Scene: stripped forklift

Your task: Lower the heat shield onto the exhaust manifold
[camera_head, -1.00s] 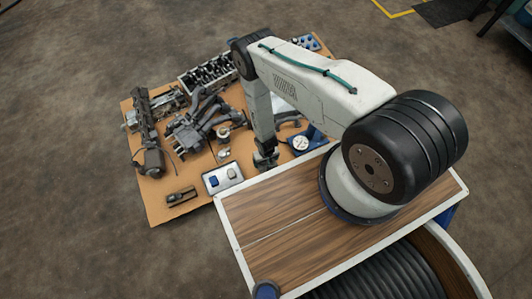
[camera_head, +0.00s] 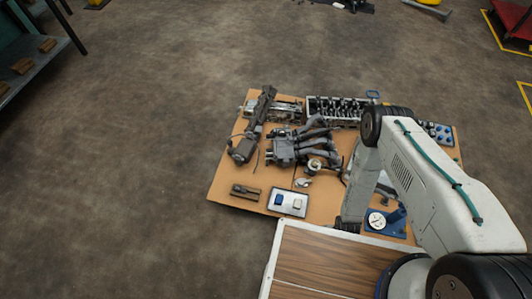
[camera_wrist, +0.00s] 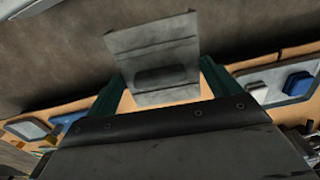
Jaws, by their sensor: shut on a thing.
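The heat shield (camera_wrist: 155,45) is a thin grey bent metal sheet with a darker slot, seen in the wrist view. It sits between the two teal fingers of my gripper (camera_wrist: 165,86), which is shut on it. In the head view my gripper (camera_head: 348,224) is low at the bench's front edge, mostly hidden by my arm; the shield cannot be made out there. A grey part with several curved pipes, seemingly the manifold (camera_head: 318,140), lies mid-bench, behind and left of my gripper. The shield is apart from it.
The tan bench top (camera_head: 225,180) also holds a small tray (camera_head: 302,212), a dark block (camera_head: 245,191), a dial gauge on a blue stand (camera_head: 377,221) beside my gripper, a long dark part (camera_head: 262,112) and an engine piece (camera_head: 330,108) behind. Floor left of the bench is clear.

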